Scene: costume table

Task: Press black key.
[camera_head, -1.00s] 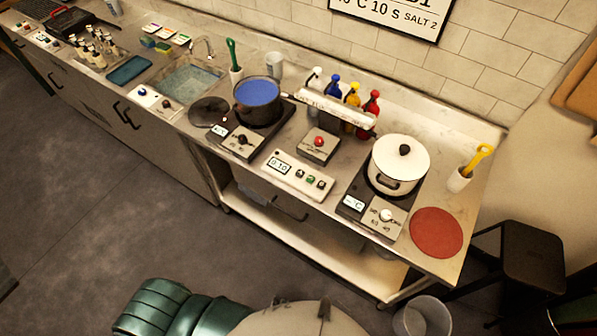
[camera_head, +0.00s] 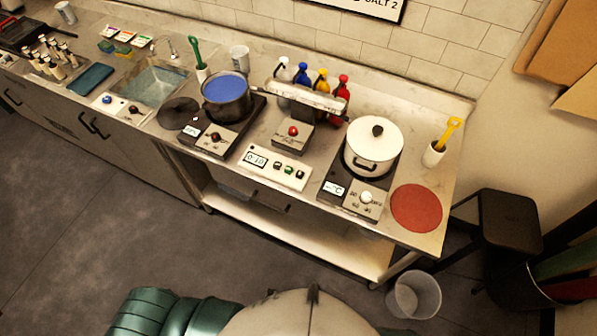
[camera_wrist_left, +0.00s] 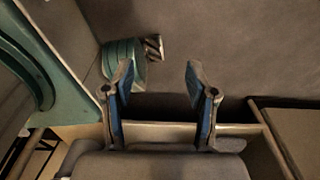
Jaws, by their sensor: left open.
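A pale control panel (camera_head: 272,167) with a small display (camera_head: 256,159) lies at the front of the counter, between two cookers. A row of small keys sits on its right half: a middle key (camera_head: 288,170) looks green, and the right key (camera_head: 300,174) looks dark. They are too small to tell for sure which is black. My left gripper (camera_wrist_left: 159,75) shows in the left wrist view, open and empty, above the floor and away from the panel. Neither gripper shows in the head view.
A blue-filled pot (camera_head: 227,97) stands on the left cooker and a white lidded pot (camera_head: 373,147) on the right one. A box with a red button (camera_head: 293,131) sits behind the panel. A red round mat (camera_head: 416,208) lies at right. Floor in front is open.

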